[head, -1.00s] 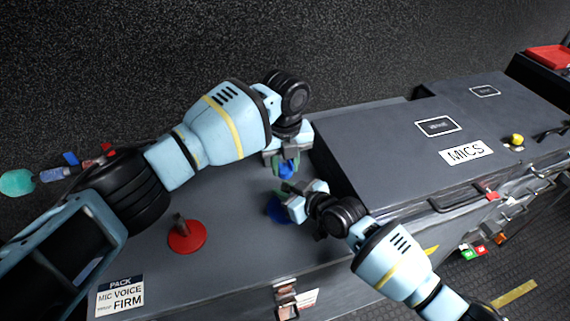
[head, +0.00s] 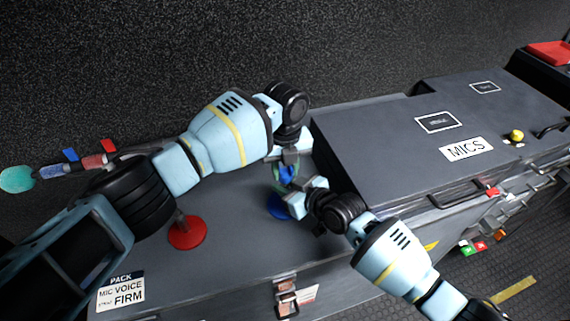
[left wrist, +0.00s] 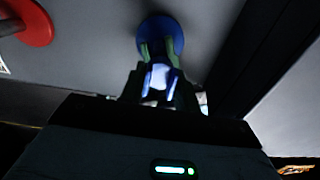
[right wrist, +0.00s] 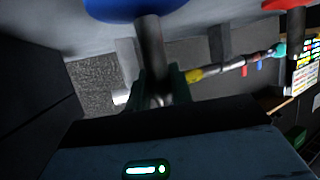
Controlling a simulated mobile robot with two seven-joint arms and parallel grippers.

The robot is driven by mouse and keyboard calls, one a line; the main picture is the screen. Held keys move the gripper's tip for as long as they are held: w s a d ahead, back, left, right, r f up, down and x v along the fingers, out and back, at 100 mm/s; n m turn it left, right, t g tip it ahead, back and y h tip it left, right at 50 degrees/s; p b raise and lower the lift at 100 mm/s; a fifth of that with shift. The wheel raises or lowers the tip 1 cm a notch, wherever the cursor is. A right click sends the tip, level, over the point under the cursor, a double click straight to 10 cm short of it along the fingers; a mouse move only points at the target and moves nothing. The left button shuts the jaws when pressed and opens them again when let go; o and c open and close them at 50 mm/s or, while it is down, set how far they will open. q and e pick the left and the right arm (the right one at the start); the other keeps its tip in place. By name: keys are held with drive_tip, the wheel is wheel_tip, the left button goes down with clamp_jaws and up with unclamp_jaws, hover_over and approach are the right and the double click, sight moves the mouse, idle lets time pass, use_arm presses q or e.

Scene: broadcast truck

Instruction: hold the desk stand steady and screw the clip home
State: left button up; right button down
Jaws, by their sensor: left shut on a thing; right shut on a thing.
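The blue desk stand's round base (head: 279,207) sits on the grey case top, partly hidden by my right gripper. Its grey post (right wrist: 150,45) rises from the base in the right wrist view. My right gripper (head: 300,196) is shut on the post; its fingers show around it in the right wrist view (right wrist: 160,88). My left gripper (head: 287,158) is shut on the blue clip (head: 287,174) above the stand. In the left wrist view the pale blue clip (left wrist: 160,78) is between the fingers, over the blue base (left wrist: 165,40). The thread joint is hidden.
A red stand (head: 187,235) is on the case top at left, below my left arm. The raised MICS case (head: 400,160) stands close on the right. A rod with a teal end (head: 17,180) and coloured tags is at far left. A PACK label (head: 121,293) marks the front left.

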use_arm(q)
drive_tip(key=shift+f, duration=0.7)
idle(0.6)
drive_tip(key=m, duration=0.6)
drive_tip(key=shift+m, duration=0.4)
drive_tip(key=o, duration=1)
drive_tip(key=shift+d, duration=0.1)
